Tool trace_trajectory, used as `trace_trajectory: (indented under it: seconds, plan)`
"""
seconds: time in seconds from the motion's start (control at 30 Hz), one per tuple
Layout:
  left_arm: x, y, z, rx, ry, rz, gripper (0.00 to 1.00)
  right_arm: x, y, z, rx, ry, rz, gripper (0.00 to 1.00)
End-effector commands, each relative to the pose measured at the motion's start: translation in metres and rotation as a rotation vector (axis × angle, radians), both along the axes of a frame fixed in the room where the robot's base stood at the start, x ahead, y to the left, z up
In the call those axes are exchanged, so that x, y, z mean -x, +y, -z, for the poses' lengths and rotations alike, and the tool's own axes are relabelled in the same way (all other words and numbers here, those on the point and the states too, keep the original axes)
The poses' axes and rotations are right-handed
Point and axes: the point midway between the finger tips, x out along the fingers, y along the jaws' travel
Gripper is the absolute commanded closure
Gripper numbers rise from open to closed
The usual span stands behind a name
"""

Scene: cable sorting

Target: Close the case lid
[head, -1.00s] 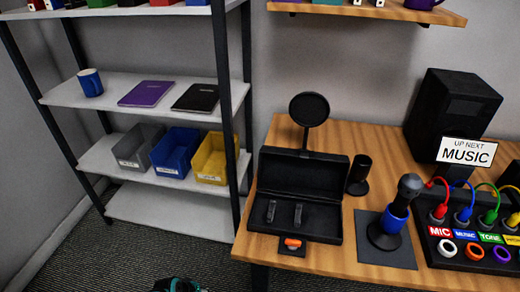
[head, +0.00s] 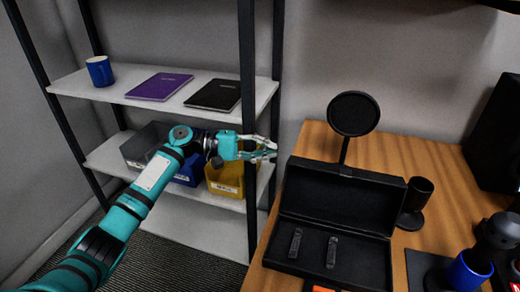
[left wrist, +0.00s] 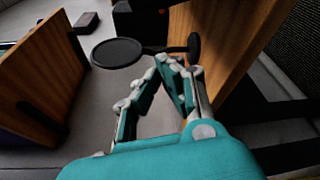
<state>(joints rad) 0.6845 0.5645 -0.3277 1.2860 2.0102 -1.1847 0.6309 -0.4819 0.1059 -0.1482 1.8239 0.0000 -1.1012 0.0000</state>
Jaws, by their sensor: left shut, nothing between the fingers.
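The black case (head: 285,249) stands open on the wooden desk. Its lid (head: 343,196) is tilted up at the back, lined side facing me. Two small dark items lie in the case base. My left gripper (head: 273,150) is left of the lid's upper left corner, in front of the shelf post, and appears apart from the case. Its fingers are shut and empty; in the left wrist view the fingertips (left wrist: 170,62) come together. My right gripper is not in view.
A round black disc on a stand (head: 354,114) rises behind the lid; it also shows in the left wrist view (left wrist: 117,52). A black cup-shaped holder (head: 416,197) stands right of the case. A shelf post (head: 247,120) is beside my left gripper.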

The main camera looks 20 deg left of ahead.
Motion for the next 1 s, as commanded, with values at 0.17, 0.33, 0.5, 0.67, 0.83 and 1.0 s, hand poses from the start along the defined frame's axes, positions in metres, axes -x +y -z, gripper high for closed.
trace_trajectory:
  seconds: [0.17,0.33,0.5,0.67,0.83,1.0]
  plan:
    - [-0.013,-0.040,0.004,0.002,0.000,0.002,1.00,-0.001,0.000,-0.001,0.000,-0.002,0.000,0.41]
    - [-0.007,-0.054,0.003,-0.005,-0.002,-0.003,1.00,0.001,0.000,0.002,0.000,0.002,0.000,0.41]
    - [0.011,-0.055,-0.003,-0.002,-0.001,-0.003,1.00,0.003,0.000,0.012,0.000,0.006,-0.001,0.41]
    - [0.019,-0.055,-0.005,-0.002,0.001,-0.003,1.00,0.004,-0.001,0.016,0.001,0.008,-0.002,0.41]
    - [0.019,-0.055,-0.005,-0.001,0.002,-0.004,1.00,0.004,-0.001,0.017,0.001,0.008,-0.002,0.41]
    - [0.019,-0.055,-0.005,-0.001,0.001,-0.003,1.00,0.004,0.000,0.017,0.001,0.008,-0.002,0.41]
